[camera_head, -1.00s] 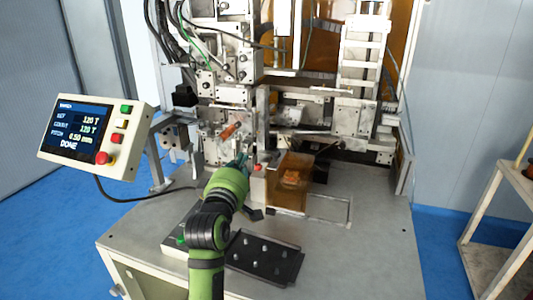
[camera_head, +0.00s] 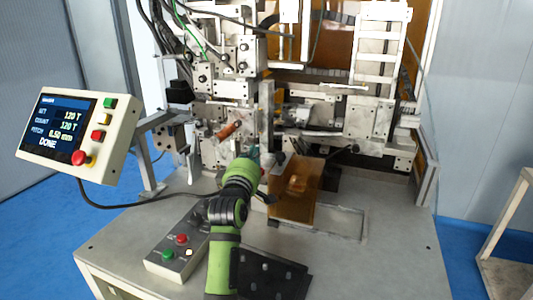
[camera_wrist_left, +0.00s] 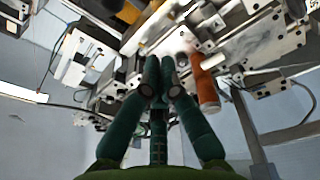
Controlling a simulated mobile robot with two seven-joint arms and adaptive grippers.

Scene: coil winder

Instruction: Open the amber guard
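The amber guard (camera_head: 297,195) is a see-through amber cover at the front of the winder, right of my left gripper in the head view. A small orange-brown part shows within its outline; I cannot tell whether it is behind or under it. My left gripper (camera_head: 250,155) is just left of and behind the guard, partly hidden by its own wrist. In the left wrist view its green fingers (camera_wrist_left: 159,62) meet at the tips with nothing visible between them. An orange handle (camera_wrist_left: 205,82) stands right of the fingers; it also shows in the head view (camera_head: 226,131). My right gripper is not in view.
A display panel (camera_head: 78,130) stands at the left. A button box (camera_head: 180,245) and a dark plate (camera_head: 268,275) lie at the table front. Metal winder parts (camera_head: 225,75) and a white ladder-like frame (camera_head: 380,55) rise behind. The table's right front (camera_head: 390,260) is clear.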

